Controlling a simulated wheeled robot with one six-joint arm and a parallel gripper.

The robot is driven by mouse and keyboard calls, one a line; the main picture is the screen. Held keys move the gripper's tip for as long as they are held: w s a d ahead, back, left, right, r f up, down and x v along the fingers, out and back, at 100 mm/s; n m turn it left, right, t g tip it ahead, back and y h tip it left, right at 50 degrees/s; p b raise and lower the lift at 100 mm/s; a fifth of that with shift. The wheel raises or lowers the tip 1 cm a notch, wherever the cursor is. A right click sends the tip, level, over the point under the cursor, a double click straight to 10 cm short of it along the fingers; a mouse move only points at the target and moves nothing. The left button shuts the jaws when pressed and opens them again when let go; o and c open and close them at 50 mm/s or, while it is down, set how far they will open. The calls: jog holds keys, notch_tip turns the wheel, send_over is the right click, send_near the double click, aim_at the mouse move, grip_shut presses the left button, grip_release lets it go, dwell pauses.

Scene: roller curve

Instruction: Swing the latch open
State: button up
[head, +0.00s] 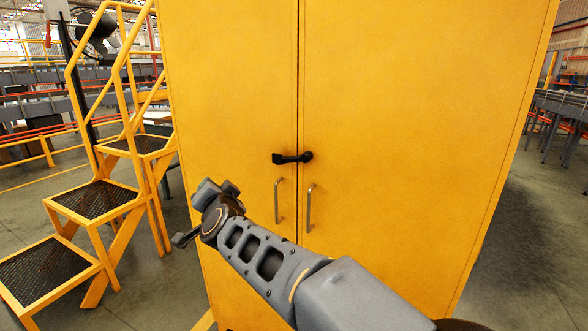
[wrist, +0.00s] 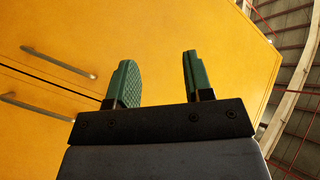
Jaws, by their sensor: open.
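A black latch (head: 292,158) lies level across the seam between the two doors of a yellow cabinet (head: 400,90). Its pivot is on the right door and its arm reaches left over the left door. My gripper (head: 190,212) is in front of the left door, lower and to the left of the latch, apart from it. In the wrist view my gripper (wrist: 157,85) has its two green fingers spread with nothing between them. The latch does not show in the wrist view.
Two metal door handles, the left one (head: 279,201) and the right one (head: 310,207), stand below the latch. A yellow step ladder (head: 110,190) is close at the cabinet's left. Open floor (head: 520,240) lies to the right.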

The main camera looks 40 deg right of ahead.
jog(key=d+r+m+g+h+b, duration=0.1)
jog(key=d+r+m+h, duration=0.1)
jog(key=d+m+h, duration=0.55)
jog(key=m+g+h, duration=0.5)
jog(key=m+g, duration=0.2)
jog(key=m, duration=0.1)
send_near(291, 160)
jog(key=x, duration=1)
jog(key=shift+w+d, duration=0.1)
jog(key=shift+d, duration=0.05)
grip_shut()
